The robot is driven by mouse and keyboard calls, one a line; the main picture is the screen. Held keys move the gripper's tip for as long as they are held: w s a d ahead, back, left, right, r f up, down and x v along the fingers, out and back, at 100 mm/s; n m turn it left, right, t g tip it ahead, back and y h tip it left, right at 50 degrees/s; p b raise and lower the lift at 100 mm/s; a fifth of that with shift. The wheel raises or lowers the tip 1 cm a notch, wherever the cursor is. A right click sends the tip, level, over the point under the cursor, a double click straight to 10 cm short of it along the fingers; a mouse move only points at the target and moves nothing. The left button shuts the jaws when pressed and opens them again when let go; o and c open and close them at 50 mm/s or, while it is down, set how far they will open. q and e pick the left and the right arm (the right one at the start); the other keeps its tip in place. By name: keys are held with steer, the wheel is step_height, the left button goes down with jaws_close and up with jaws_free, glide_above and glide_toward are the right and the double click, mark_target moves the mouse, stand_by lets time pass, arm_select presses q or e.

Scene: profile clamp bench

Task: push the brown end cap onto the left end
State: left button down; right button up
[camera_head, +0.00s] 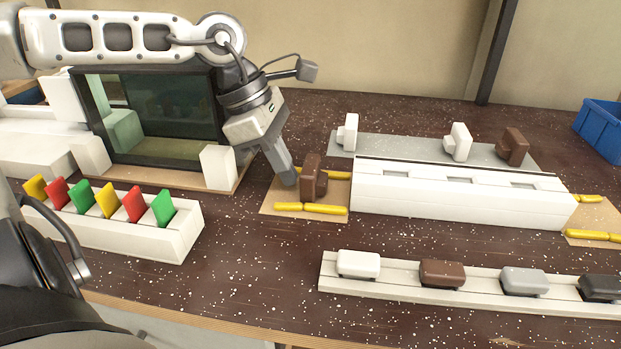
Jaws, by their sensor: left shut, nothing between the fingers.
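A brown end cap (313,178) stands upright on a tan board (268,199) between two yellow rails (311,208), left of the white profile (460,195). A small gap shows between the cap and the profile's left end. My left gripper (289,178) is shut and empty, pointing down just left of the brown cap. Its tips are close to the cap's outer side; whether they touch it I cannot tell. My right gripper is not in view.
A grey strip (400,147) behind the profile holds two white caps (459,142) and another brown cap (515,147). In front is a white rack (330,284) with coloured blocks. A dark glass-fronted box (150,115) and a card holder (185,235) stand left. A blue bin (600,128) is far right.

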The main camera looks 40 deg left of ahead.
mark_target(308, 164)
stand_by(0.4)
arm_select(q)
steer(key=shift+w+d+f, duration=0.1)
steer(key=shift+d, duration=0.05)
steer(key=shift+w+d+b, duration=0.35)
steer(key=shift+d+b, duration=0.05)
steer(key=shift+d, duration=0.25)
steer(key=shift+w+d+b, duration=0.35)
steer(key=shift+d+b, duration=0.1)
steer(key=shift+d, duration=0.15)
steer(key=shift+w+d+b, duration=0.35)
steer(key=shift+d+b, duration=0.05)
steer(key=shift+d, duration=0.25)
steer(key=shift+w+d+b, duration=0.25)
steer(key=shift+d+b, duration=0.05)
steer(key=shift+d, duration=0.15)
steer(key=shift+a, duration=0.1)
steer(key=shift+s+a, duration=0.5)
steer(key=shift+a, duration=0.25)
steer(key=shift+r+p, duration=2.9)
steer(key=shift+r, duration=1.2)
